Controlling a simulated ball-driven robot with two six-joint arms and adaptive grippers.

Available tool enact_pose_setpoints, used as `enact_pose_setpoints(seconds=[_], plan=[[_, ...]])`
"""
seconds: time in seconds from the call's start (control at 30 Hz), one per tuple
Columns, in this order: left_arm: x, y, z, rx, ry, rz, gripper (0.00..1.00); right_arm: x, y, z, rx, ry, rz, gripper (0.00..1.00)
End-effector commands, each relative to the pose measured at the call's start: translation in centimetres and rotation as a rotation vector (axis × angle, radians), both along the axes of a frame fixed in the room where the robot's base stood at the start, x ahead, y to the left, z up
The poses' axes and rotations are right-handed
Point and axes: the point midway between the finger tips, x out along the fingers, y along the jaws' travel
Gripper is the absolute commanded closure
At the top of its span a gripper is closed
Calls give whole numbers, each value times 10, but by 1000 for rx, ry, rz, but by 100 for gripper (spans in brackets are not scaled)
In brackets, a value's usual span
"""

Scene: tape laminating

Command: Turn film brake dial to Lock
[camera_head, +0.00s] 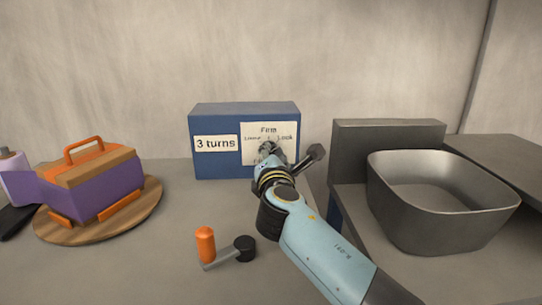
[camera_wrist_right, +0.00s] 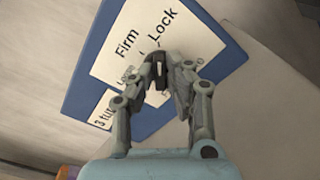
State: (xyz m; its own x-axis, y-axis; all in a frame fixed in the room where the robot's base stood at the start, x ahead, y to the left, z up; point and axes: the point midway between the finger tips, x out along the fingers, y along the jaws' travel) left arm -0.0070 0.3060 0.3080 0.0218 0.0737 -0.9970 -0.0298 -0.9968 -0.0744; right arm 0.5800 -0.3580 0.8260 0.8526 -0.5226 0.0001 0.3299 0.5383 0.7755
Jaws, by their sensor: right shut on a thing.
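A blue box (camera_head: 245,112) stands at the back of the table with a white dial plate (camera_head: 285,131) on its front. In the right wrist view the plate (camera_wrist_right: 120,62) reads "Firm" and "Lock", with "Loose" partly covered. My right gripper (camera_head: 270,152) is at the plate. In the right wrist view its fingers (camera_wrist_right: 161,72) are shut around the small dark dial (camera_wrist_right: 157,67). A pale mark shows between the fingertips; I cannot tell which word it points at. The fingers hide most of the dial. My left gripper is not in view.
A "3 turns" label (camera_head: 216,143) is beside the plate. A crank with an orange handle (camera_head: 205,244) lies in front. A purple and orange device (camera_head: 98,190) sits on a round wooden board (camera_head: 143,218) at left. A grey bin (camera_head: 430,215) stands at right.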

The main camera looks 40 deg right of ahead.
Motion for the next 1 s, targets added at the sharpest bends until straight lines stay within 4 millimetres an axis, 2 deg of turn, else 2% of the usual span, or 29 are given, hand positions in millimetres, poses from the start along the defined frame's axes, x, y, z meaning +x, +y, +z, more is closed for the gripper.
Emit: enact_pose_setpoints(seconds=[0.23, 0.27, 0.4, 0.73, 1.0], plan=[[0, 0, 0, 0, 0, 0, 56, 0, 0, -1, 3, 1, 0, 100], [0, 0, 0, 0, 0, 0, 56, 0, 0, -1, 3, 1, 0, 83], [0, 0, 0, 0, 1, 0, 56, 0, 0, -1, 2, 1, 0, 65], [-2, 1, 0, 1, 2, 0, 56, -4, 3, -1, 2, 1, 0, 64], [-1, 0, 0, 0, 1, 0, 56, -43, 26, -2, 4, 3, -1, 64]])
